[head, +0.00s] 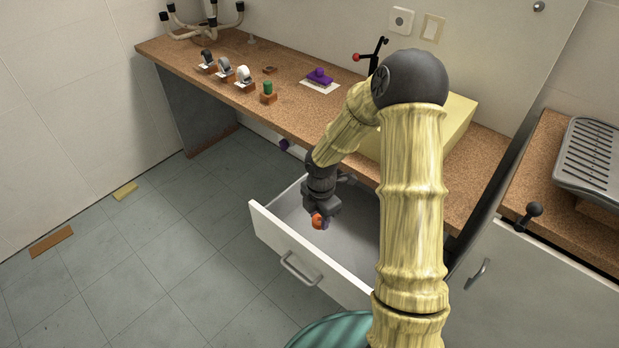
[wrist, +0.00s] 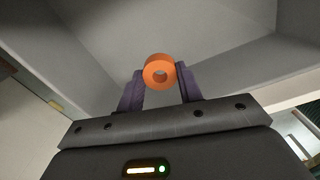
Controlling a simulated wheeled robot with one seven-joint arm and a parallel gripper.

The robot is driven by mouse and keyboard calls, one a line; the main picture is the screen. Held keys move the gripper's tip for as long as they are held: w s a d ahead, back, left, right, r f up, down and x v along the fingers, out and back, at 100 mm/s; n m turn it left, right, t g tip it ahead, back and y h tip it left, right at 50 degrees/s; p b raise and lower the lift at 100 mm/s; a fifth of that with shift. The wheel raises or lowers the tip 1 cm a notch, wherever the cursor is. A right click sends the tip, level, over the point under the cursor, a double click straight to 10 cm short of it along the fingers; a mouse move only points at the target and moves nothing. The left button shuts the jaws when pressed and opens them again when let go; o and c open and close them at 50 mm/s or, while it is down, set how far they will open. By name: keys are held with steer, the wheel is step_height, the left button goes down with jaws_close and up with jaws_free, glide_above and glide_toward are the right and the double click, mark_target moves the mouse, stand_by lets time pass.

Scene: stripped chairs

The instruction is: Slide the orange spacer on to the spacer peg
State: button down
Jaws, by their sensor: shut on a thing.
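The orange spacer (wrist: 149,72) is a thick ring with a round hole, held between the purple fingers of my gripper (wrist: 161,75). The hole faces the wrist camera. In the head view the orange spacer (head: 317,220) shows at the tip of my gripper (head: 321,213), over the open drawer. The grey drawer floor lies beyond it. I cannot tell for sure which thing is the spacer peg; a small pale upright piece (head: 252,40) stands at the back of the bench.
The drawer (head: 300,246) is pulled out, its walls around my gripper. The bench (head: 225,83) above holds several small holders, a green cylinder on a block (head: 267,90), a purple piece on a white plate (head: 319,76) and a yellow box (head: 458,115). Open floor lies left.

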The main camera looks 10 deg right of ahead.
steer(key=w+r+m+p, duration=0.2)
steer(key=r+m+p, duration=0.9)
steer(key=r+p, duration=0.2)
steer(key=w+r+m+p, duration=0.2)
steer(key=r+m+p, duration=0.9)
steer(key=p, duration=0.7)
step_height(320, 180, up, 2)
steer(key=shift+w+r+m, duration=0.2)
steer(key=shift+w+m, duration=0.1)
